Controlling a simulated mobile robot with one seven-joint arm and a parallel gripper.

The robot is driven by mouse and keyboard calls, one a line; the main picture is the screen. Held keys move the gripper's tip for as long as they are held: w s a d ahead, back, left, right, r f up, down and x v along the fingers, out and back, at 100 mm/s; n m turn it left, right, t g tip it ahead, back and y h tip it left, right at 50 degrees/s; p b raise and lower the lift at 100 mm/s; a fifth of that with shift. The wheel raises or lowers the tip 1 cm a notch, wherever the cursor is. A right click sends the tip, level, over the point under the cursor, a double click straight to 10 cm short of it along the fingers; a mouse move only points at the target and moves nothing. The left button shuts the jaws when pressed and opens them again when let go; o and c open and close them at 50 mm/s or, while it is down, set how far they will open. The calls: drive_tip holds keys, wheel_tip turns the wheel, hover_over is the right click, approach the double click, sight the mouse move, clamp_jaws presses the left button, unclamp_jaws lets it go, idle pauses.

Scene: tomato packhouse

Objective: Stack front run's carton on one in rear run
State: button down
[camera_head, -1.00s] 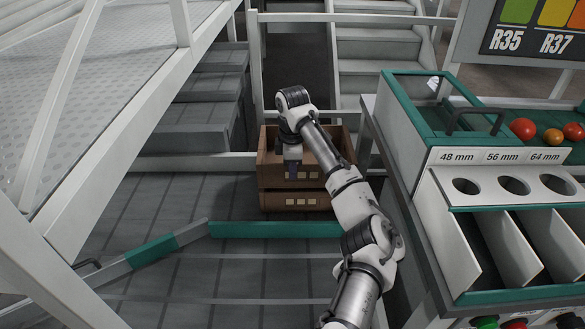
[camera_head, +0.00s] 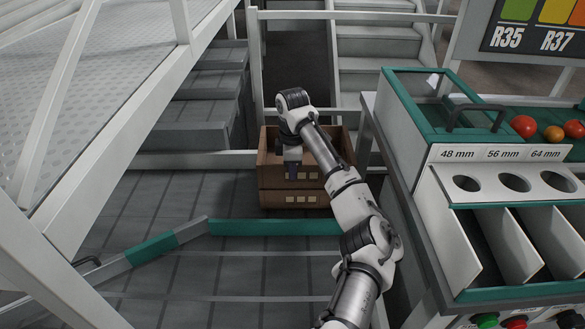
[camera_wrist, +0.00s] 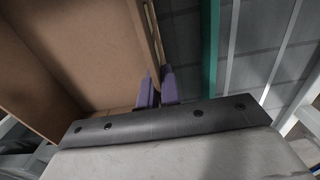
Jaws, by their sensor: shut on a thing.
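Two brown open-topped cartons form a stack in the head view. The upper carton (camera_head: 268,158) sits directly over the lower carton (camera_head: 266,197), with only a thin seam showing between their front faces. Both look level. My gripper (camera_head: 292,171) points down at the upper carton's near wall. In the wrist view my gripper (camera_wrist: 158,77) has its purple fingers on either side of the thin wall of the upper carton (camera_wrist: 75,60), shut on it. The carton's inside looks empty where it shows. My arm hides the stack's right side.
A green and grey rail (camera_head: 275,228) runs across the floor before the stack. A sizing bench (camera_head: 470,155) with tomatoes stands close on the right. A sloping white-framed walkway (camera_head: 100,90) is on the left. Stairs (camera_head: 375,75) rise behind.

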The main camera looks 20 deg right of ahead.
drive_tip(key=shift+f, duration=0.35)
drive_tip(key=c, duration=1.5)
unclamp_jaws()
drive_tip(key=c, duration=0.3)
drive_tip(key=shift+c, duration=0.2)
drive_tip(key=shift+r, duration=0.1)
wheel_tip(320, 180, up, 7)
drive_tip(key=p, duration=0.6)
drive_tip(key=shift+p, duration=0.3)
